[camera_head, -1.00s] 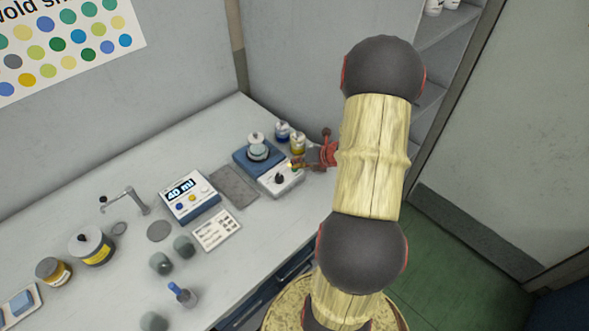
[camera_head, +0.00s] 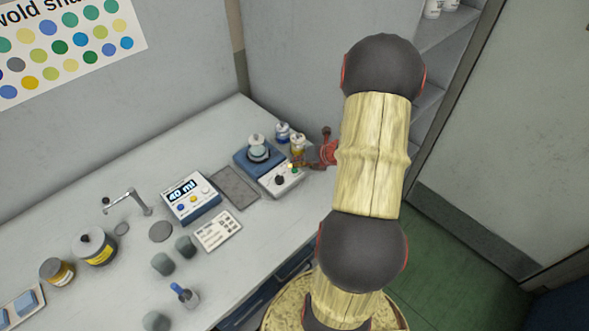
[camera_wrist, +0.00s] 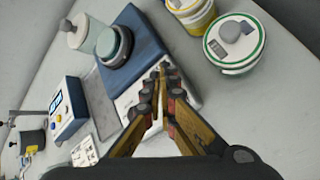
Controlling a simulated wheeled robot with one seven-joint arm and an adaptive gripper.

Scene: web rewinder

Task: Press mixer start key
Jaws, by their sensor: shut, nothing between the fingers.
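The mixer (camera_head: 246,158) has a blue base with a round platform and a pale jar (camera_head: 257,147) on it. Its white front panel (camera_head: 270,188) carries a black knob (camera_head: 280,180) and a small green spot (camera_head: 296,170), which looks like a key or light. My gripper (camera_head: 291,165) is shut and empty, with its fingertips at the panel's right end, beside the green spot. In the wrist view the shut fingertips (camera_wrist: 162,70) lie over the white panel and hide much of it. I cannot tell whether they touch a key.
Several jars stand farther left.

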